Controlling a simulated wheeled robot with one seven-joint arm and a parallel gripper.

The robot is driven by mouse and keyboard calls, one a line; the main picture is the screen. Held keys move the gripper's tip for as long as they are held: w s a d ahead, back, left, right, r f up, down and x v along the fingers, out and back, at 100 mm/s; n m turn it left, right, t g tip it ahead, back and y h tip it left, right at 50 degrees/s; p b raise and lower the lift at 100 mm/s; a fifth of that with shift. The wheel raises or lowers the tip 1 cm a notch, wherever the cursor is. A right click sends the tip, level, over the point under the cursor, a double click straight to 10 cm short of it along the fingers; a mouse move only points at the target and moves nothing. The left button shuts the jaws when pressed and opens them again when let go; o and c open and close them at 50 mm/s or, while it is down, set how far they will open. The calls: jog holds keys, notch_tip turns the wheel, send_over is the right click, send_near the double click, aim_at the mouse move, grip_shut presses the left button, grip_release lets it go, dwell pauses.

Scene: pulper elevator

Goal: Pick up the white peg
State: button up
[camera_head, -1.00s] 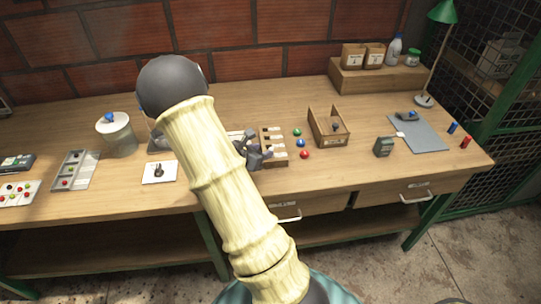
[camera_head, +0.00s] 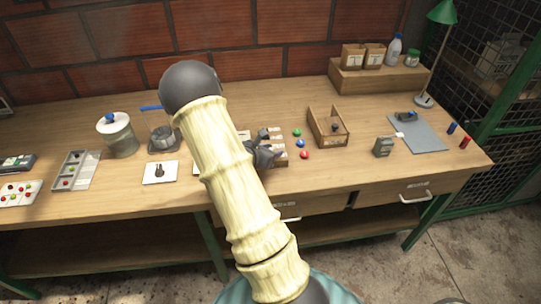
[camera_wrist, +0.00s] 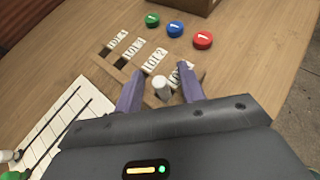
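The white peg (camera_wrist: 162,86) shows in the wrist view as a short pale cylinder by the near edge of a wooden holder with numbered labels (camera_wrist: 133,62). My gripper (camera_wrist: 161,72) is open, with its two purple fingers on either side of the peg in the picture. A gap shows between the peg and each finger; I cannot tell the height difference. In the head view my gripper (camera_head: 264,154) is over the front left part of the wooden holder (camera_head: 281,160). The peg cannot be made out there.
Green (camera_wrist: 152,20), blue (camera_wrist: 175,29) and red (camera_wrist: 203,40) buttons stand beyond the holder. A white card with black lines (camera_wrist: 50,135) lies to the left. An open wooden box (camera_head: 328,128) stands right of the buttons. The front strip of the bench is clear.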

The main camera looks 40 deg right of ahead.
aim_at(271, 149)
jog(key=shift+c, duration=0.2)
grip_shut()
notch_tip(271, 149, up, 10)
jog(key=shift+p, duration=0.35)
dwell(0.4)
dwell(0.4)
